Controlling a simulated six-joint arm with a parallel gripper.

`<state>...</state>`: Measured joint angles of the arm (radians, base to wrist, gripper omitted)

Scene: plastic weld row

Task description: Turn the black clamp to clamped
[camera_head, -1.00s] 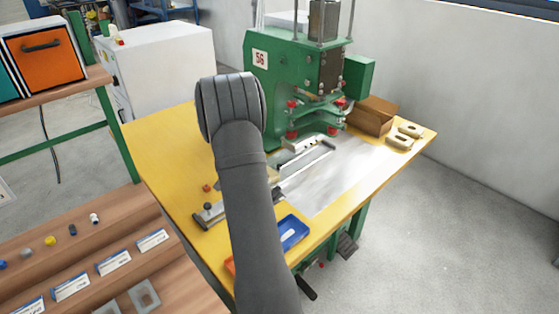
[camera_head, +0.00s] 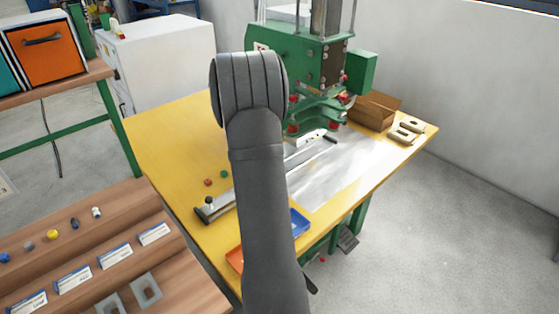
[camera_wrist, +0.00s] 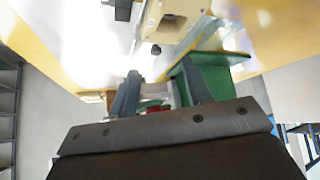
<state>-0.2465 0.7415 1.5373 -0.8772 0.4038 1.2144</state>
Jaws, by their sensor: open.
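In the head view a long grey fixture bar (camera_head: 235,197) lies on the yellow table, with a black knob (camera_head: 209,200) at its near left end and a small black handle (camera_head: 330,138) toward its far end. I cannot tell which of these is the black clamp. My arm hides the bar's middle. In the wrist view my gripper (camera_wrist: 158,88) has its two fingers apart with nothing clearly held between them. A black part (camera_wrist: 123,10) and a black knob (camera_wrist: 155,49) show beyond the fingers, apart from them. My gripper is hidden behind my arm in the head view.
The green press (camera_head: 300,55) stands at the table's back, with a cardboard box (camera_head: 373,111) beside it. A blue tray (camera_head: 300,222) and an orange tray (camera_head: 235,259) lie near the front edge. The yellow table (camera_head: 165,135) is clear at its left.

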